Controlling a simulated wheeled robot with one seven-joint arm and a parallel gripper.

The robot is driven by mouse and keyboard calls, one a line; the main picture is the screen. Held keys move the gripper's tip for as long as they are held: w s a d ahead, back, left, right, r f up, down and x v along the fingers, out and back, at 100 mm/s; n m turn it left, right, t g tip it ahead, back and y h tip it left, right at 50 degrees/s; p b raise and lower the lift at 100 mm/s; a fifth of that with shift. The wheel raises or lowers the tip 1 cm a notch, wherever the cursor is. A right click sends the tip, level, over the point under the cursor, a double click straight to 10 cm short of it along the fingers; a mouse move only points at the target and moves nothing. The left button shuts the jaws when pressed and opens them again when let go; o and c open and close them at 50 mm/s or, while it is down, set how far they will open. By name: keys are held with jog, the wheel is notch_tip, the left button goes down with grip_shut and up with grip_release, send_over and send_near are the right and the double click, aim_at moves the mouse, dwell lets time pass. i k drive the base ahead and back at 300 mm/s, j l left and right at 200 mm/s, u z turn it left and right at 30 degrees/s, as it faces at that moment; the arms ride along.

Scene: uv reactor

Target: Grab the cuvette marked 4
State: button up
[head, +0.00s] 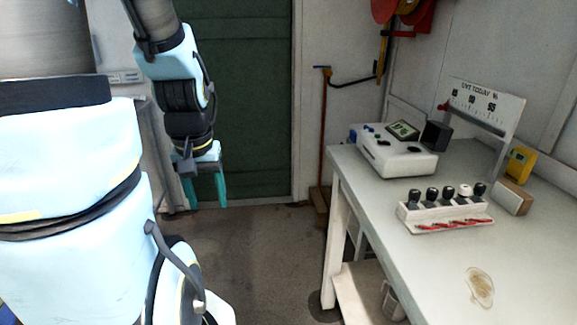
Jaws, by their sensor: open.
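My gripper (206,190) hangs at the left with teal fingers pointing down, open and empty. It is over the floor, well apart from the bench. Several capped cuvettes stand in a row in a white rack (445,225) on the bench. Most caps are dark, such as the leftmost one (414,196), and one is white (465,191). Red marks run along the rack's front. I cannot read any number on the cuvettes at this size, so I cannot tell which is marked 4.
The bench (400,250) fills the right side. A white instrument (397,158) with a display stands at its back left. A UVT gauge board (485,108), a small box (513,198) and a yellow device (519,163) are behind the rack. A brown stain (479,287) lies in front. Open floor separates gripper and bench.

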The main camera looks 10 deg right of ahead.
aim_at(448, 192)
jog(key=l+z, duration=0.3)
jog(key=z, duration=0.2)
jog(key=i+l+z, duration=0.2)
jog(key=z, duration=0.25)
